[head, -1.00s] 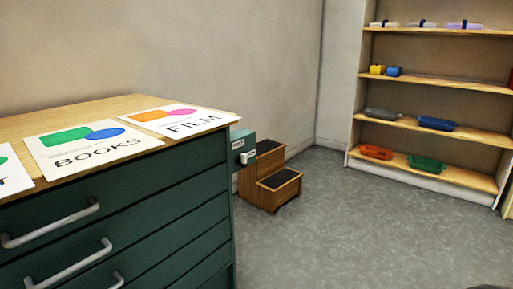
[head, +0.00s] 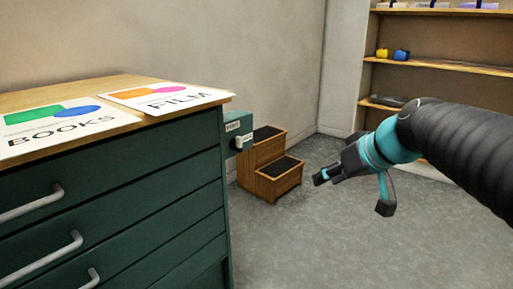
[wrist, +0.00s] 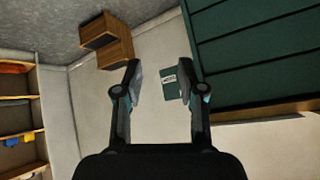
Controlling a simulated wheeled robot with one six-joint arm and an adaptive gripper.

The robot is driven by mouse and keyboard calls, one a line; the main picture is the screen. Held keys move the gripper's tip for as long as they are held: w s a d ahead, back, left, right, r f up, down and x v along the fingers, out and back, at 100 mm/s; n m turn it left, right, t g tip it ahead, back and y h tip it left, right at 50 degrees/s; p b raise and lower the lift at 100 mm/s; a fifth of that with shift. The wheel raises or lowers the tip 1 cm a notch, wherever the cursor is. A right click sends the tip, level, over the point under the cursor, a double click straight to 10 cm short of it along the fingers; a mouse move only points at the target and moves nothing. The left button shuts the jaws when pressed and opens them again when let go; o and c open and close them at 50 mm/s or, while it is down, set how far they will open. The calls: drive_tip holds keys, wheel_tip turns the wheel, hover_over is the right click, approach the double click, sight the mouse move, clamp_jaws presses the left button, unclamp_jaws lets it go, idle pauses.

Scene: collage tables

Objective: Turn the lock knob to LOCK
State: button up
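The lock box also shows in the wrist view (wrist: 172,88), between and beyond my fingers. My gripper (head: 350,192) is open and empty, in the air to the right of the knob and clearly apart from it. In the wrist view my gripper (wrist: 164,75) has its two fingers spread wide.
A wooden step stool (head: 272,165) with dark treads stands on the floor beyond the lock box, near the wall. Printed cards, BOOKS (head: 60,125) and FILM (head: 165,97), lie on the cabinet top. A shelf (head: 440,65) stands at the back right. The grey floor between is clear.

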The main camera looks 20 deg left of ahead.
sight(241, 139)
drive_tip(key=w+a+r+n+y+b, duration=0.2)
drive_tip(key=w+a+n+y+b, duration=0.3)
drive_tip(key=w+a, duration=1)
drive_tip(key=shift+n+y, duration=0.4)
drive_tip(key=shift+n, duration=0.1)
drive_tip(key=p+x, duration=0.2)
drive_tip(key=x, duration=1.2)
drive_tip(key=shift+p, duration=0.35)
drive_tip(key=shift+s+r, duration=0.1)
clamp_jaws()
